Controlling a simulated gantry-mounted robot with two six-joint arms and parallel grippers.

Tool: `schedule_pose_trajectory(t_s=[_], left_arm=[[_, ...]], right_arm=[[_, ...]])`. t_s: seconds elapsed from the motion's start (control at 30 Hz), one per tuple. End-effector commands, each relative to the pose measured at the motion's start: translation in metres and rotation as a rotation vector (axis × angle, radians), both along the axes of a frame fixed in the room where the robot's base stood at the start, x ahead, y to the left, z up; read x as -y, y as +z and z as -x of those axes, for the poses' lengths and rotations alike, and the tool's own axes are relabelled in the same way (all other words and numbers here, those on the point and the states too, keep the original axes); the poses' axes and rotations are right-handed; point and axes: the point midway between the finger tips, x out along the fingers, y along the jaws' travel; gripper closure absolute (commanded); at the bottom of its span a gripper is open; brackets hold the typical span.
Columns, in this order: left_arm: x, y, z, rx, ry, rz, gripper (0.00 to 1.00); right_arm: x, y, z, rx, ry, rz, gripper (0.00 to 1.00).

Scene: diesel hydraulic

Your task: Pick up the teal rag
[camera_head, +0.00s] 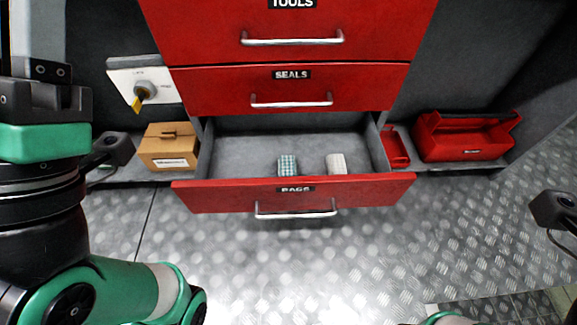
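The teal rag (288,165) is a small teal-and-white checked, folded bundle. It lies in the open drawer labelled RAGS (240,198), left of a pale whitish rag (336,163). My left gripper (42,82) is at the left edge of the view, well away from the drawer; its dark fingers are seen at an angle that does not show whether they are open. My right gripper is not in view; only small parts of my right arm show at the lower right.
Shut red drawers labelled SEALS (200,92) and TOOLS (200,35) are above the open drawer. A cardboard box (168,146) stands to its left, below a switch plate (145,85). A red toolbox (465,138) and a small red bin (395,148) are right. The metal floor ahead is clear.

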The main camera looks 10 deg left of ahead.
Motion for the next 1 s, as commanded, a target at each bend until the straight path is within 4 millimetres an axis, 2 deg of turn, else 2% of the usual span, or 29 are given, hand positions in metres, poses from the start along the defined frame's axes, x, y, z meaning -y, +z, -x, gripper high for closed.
schedule_pose_trajectory(t_s=[0.43,0.47,0.73,1.0], left_arm=[[0.0,0.0,0.0,0.0,0.0,0.0,0.53],[0.0,0.0,0.0,0.0,0.0,0.0,0.49],[0.0,0.0,0.0,0.0,0.0,0.0,0.01],[-0.0001,0.0047,0.0,0.0,0.0,0.0,0.0]], right_arm=[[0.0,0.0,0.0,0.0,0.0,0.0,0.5],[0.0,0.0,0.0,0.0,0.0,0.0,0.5],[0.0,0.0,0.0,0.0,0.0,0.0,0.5],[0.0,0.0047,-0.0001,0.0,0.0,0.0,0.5]])
